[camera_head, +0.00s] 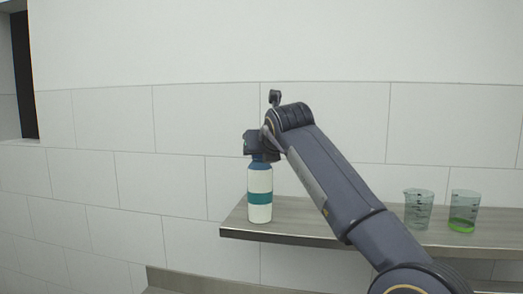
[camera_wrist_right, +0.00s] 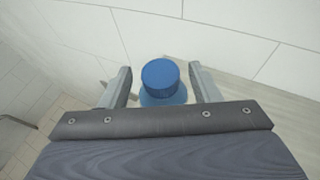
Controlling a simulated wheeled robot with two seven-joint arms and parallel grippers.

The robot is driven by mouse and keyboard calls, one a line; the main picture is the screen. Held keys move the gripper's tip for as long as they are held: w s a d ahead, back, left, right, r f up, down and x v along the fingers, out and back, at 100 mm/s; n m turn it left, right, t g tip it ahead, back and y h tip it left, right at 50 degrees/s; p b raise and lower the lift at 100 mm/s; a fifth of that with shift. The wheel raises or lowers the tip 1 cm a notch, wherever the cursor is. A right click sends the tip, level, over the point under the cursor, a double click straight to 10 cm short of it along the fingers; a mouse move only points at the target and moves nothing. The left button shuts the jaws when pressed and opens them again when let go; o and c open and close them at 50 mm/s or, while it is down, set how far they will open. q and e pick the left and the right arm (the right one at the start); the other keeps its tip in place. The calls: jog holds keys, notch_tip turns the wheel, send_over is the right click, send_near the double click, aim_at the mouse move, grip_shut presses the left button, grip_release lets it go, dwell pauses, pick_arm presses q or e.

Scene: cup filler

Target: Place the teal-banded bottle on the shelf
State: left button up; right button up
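The teal-banded bottle (camera_head: 260,190) is white with a blue top and a teal band. In the head view it is upright at the left end of the shelf (camera_head: 300,226), its base appearing to rest on the top surface. My right gripper (camera_head: 262,154) is at the bottle's top. In the right wrist view the blue cap (camera_wrist_right: 160,75) lies between the two fingers (camera_wrist_right: 161,88), with a small gap visible on each side, so the gripper looks open around it. My left gripper is not in view.
Two clear beakers stand on the shelf to the right: an empty-looking one (camera_head: 418,209) and one with green liquid (camera_head: 463,211). My right arm crosses in front of the shelf's middle. A tiled wall (camera_head: 140,180) is behind. A lower ledge (camera_head: 190,283) shows below.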

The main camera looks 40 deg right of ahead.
jog(key=shift+r, duration=0.25)
jog(key=v, duration=1.2)
jog(key=shift+f, duration=0.15)
